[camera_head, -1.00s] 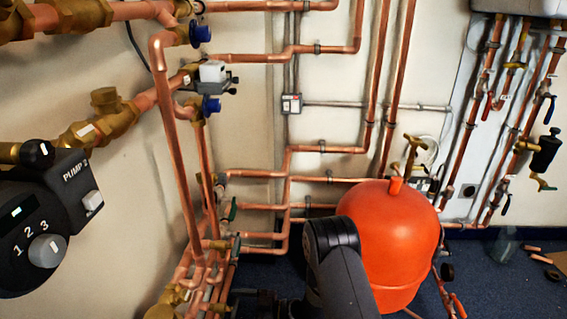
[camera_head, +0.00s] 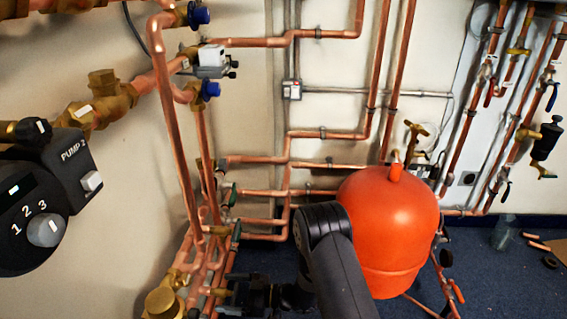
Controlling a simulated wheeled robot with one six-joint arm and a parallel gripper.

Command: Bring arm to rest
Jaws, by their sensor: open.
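My arm (camera_head: 335,255) shows at the bottom middle of the head view, dark grey, with its elbow in front of the orange-red tank (camera_head: 390,225). A forearm part runs left from it, low in the picture. My gripper (camera_head: 228,297) is at the lower left end of this part, small and dark against the copper pipes. Its jaws are open and I see nothing held in them. Whether it touches the pipes beside it I cannot tell.
A dark pump (camera_head: 40,205) marked PUMP 2 is at the left. Copper pipes (camera_head: 195,200) run up the wall and cluster low near my gripper. Loose pipe pieces (camera_head: 537,243) lie on the blue floor (camera_head: 485,285) at the right, where there is some free room.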

